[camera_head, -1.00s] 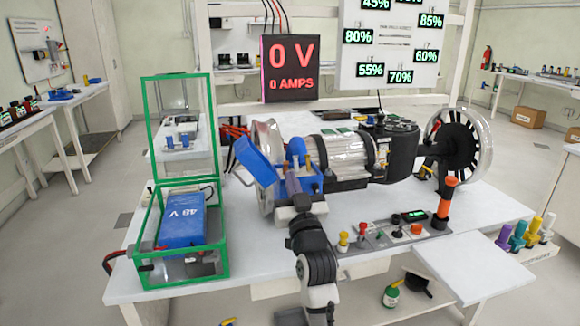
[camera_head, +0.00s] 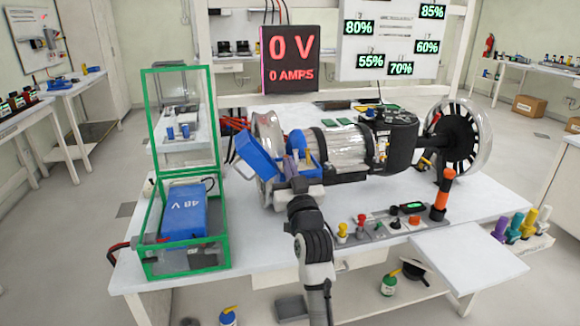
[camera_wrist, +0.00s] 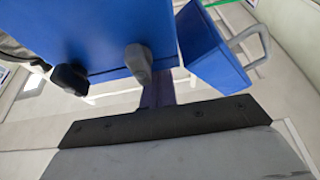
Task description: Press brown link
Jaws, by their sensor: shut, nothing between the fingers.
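A blue box (camera_head: 316,172) with its blue lid (camera_head: 257,155) swung open stands at the left end of the motor. My gripper (camera_head: 291,165) is at this box, with its dark purple fingers shut and empty. A small tan-brown piece (camera_head: 309,158) stands just right of the fingers; I cannot tell whether it is the brown link. In the wrist view the fingers (camera_wrist: 157,88) pass between the box's blue side (camera_wrist: 90,38) and the lid (camera_wrist: 212,45). The fingertips are hidden there, so contact cannot be told.
The motor (camera_head: 345,150) lies right of the box. A green-framed case (camera_head: 148,225) holding a blue 48 V battery (camera_head: 184,215) stands to the left. A control panel (camera_head: 378,230) lies at the front right. The display (camera_head: 291,60) reads 0 V and 0 AMPS.

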